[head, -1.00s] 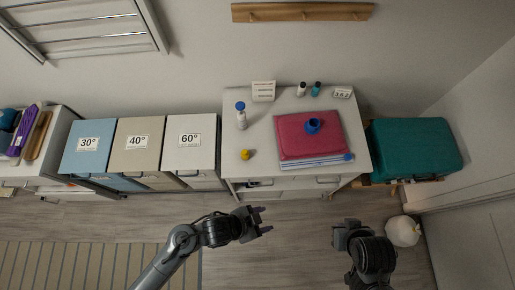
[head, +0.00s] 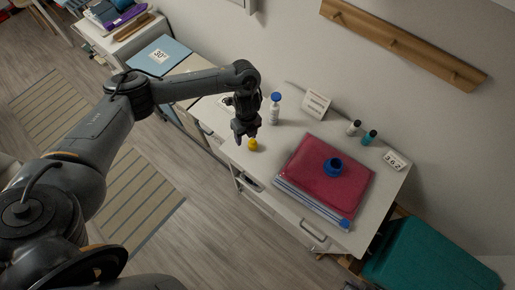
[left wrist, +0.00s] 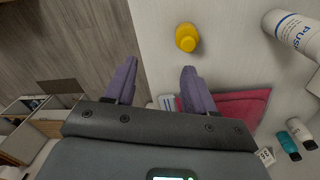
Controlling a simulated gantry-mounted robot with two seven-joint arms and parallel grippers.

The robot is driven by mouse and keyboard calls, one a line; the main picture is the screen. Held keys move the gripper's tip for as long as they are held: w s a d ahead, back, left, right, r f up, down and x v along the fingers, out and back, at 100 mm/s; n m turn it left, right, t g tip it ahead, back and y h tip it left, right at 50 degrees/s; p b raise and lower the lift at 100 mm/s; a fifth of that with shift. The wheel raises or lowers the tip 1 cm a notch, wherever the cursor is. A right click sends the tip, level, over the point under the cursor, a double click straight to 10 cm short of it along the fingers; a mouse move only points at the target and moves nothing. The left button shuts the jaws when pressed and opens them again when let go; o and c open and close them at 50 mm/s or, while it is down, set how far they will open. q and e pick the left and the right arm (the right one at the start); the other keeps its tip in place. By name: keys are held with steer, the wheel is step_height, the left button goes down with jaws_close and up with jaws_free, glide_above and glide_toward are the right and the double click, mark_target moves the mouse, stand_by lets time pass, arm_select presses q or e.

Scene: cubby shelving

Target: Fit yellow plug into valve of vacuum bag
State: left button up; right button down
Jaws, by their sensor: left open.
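The yellow plug (head: 252,145) stands on the white cabinet top near its front left edge. In the left wrist view the yellow plug (left wrist: 187,38) lies beyond the fingertips, nearer the right-hand finger. My left gripper (head: 245,138) points down close beside the plug; its fingers (left wrist: 160,68) are apart with nothing between them. The vacuum bag (head: 305,170) is a flat red pack on the same top, with a blue ring-shaped valve (head: 334,167) on it. Part of the red bag (left wrist: 240,108) shows behind the right finger in the wrist view. My right gripper is out of view.
A white bottle with a blue cap (head: 274,112) stands just behind the plug. A white sign (head: 316,103), two small bottles (head: 369,137) and a number block (head: 396,160) line the back. A teal case (head: 425,262) is at the right.

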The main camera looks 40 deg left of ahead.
mark_target(252, 140)
arm_select(q)
steer(key=shift+t, duration=0.6)
steer(key=w, duration=0.1)
steer(key=w+b, duration=0.1)
steer(key=w+f+b, duration=0.1)
steer(key=w, duration=0.1)
steer(key=shift+a+f, duration=0.1)
steer(key=shift+a, duration=0.2)
steer(key=shift+s+d+f+b, duration=0.1)
steer(key=shift+f+b, duration=0.45)
steer(key=shift+f, duration=0.4)
steer(key=f, duration=0.3)
steer(key=shift+s+d, duration=0.25)
steer(key=shift+f, duration=0.55)
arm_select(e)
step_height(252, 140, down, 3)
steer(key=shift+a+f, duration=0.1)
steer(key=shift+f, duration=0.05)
arm_select(q)
steer(key=shift+c, duration=0.2)
steer(key=shift+w, duration=0.1)
jaws_close()
